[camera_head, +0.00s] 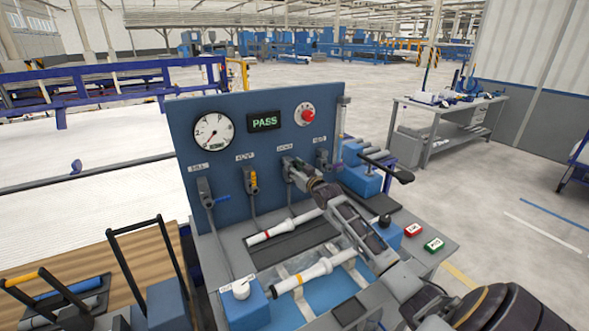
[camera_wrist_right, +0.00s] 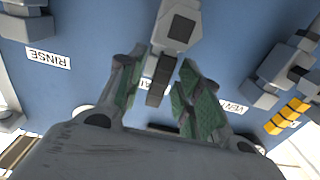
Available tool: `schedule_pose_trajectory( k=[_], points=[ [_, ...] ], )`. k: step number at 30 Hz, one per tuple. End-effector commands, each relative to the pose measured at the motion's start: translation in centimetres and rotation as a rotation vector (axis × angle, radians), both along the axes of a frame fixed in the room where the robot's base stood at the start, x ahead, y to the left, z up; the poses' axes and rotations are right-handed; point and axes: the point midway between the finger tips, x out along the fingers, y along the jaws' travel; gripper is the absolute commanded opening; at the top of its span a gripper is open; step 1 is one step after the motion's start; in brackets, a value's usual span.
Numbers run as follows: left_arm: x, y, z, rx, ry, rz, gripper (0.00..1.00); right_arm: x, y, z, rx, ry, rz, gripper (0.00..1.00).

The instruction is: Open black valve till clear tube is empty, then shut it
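The black valve (camera_wrist_right: 181,25) is on the blue panel, third from the left in the head view (camera_head: 288,168). Its black handle (camera_wrist_right: 157,82) points away from the valve body between my right gripper's fingers. My right gripper (camera_wrist_right: 160,95) has green pads on both sides of the handle. A gap shows on the right finger's side, so it looks open around the handle. It also shows in the head view (camera_head: 306,174). The clear tube (camera_head: 342,118) stands upright at the panel's right edge; its liquid level is too small to tell. My left gripper is not in view.
A blue-handled valve (camera_head: 207,194) and a yellow-handled valve (camera_head: 252,181) are left of the black one. A fourth valve (camera_head: 322,160) is close on its right. The panel has a gauge (camera_head: 213,131), a PASS display (camera_head: 264,121) and a red knob (camera_head: 305,114). White pipes (camera_head: 315,269) lie below.

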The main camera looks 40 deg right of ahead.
Motion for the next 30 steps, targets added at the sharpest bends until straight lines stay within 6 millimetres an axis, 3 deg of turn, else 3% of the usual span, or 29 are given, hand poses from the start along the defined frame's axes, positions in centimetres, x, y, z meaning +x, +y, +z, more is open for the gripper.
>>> schedule_pose_trajectory(
  k=[3,14,30],
  points=[
    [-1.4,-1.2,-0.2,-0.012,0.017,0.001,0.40,0.0,0.0,0.1,0.000,-0.001,0.000,0.35],
    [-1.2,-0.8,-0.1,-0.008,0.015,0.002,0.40,-1.3,0.1,0.0,0.001,-0.001,0.000,0.35],
    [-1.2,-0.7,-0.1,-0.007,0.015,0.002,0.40,-5.3,0.6,0.0,0.001,-0.001,0.000,0.35]
  ],
)
